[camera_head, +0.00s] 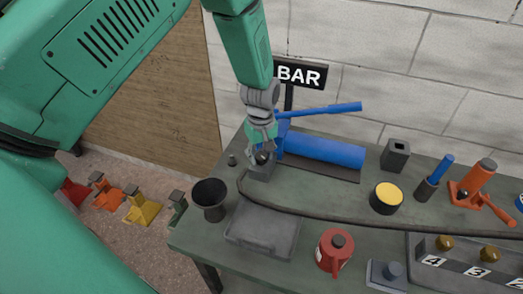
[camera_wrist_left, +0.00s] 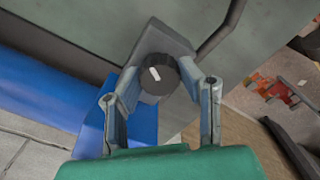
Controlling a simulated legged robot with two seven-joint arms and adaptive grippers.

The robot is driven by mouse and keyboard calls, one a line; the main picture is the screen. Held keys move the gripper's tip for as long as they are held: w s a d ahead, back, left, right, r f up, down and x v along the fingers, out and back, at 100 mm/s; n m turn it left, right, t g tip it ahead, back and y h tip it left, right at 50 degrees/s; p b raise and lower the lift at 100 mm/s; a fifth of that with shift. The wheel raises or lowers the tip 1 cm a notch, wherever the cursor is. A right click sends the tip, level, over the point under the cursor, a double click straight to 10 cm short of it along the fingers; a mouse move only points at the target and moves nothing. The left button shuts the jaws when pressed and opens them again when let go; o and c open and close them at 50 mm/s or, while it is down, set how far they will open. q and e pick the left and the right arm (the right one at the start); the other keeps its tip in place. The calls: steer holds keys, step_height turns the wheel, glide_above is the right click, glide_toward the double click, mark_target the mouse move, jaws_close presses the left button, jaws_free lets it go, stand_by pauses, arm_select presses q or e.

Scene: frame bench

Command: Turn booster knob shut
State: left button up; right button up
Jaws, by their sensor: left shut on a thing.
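The booster knob (camera_wrist_left: 159,74) is a round black knob with a white pointer line. It sits on a grey block (camera_head: 262,171) beside the blue cylinder (camera_head: 322,150), near the table's left end. My left gripper (camera_head: 262,155) comes down from above onto it. In the left wrist view the fingers (camera_wrist_left: 165,88) stand on both sides of the knob and are shut on it. The white line is tilted, pointing to the upper left in that view. In the head view the fingers mostly hide the knob. My right gripper is in neither view.
A blue lever (camera_head: 335,109) extends over the cylinder, with a BAR sign (camera_head: 299,74) behind. A dark cup (camera_head: 209,198), grey tray (camera_head: 264,230), red can (camera_head: 335,250) and yellow-topped tin (camera_head: 387,197) stand on the bench. A dark hose (camera_head: 300,209) runs across it.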

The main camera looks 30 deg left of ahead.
mark_target(262, 154)
arm_select(q)
steer(key=m+p, duration=0.1)
steer(key=m, duration=0.1)
steer(key=m+p, duration=0.1)
steer(key=m, duration=0.2)
steer(key=shift+w+r+m, duration=0.15)
steer(key=shift+w+m, duration=0.05)
steer(key=shift+m, duration=0.1)
steer(key=m+p, duration=0.1)
steer(key=m, duration=0.4)
steer(key=shift+m, duration=0.3)
steer(key=o, duration=1.1)
steer(key=shift+r, duration=0.25)
step_height(262, 154, up, 11)
steer(key=shift+r, duration=0.1)
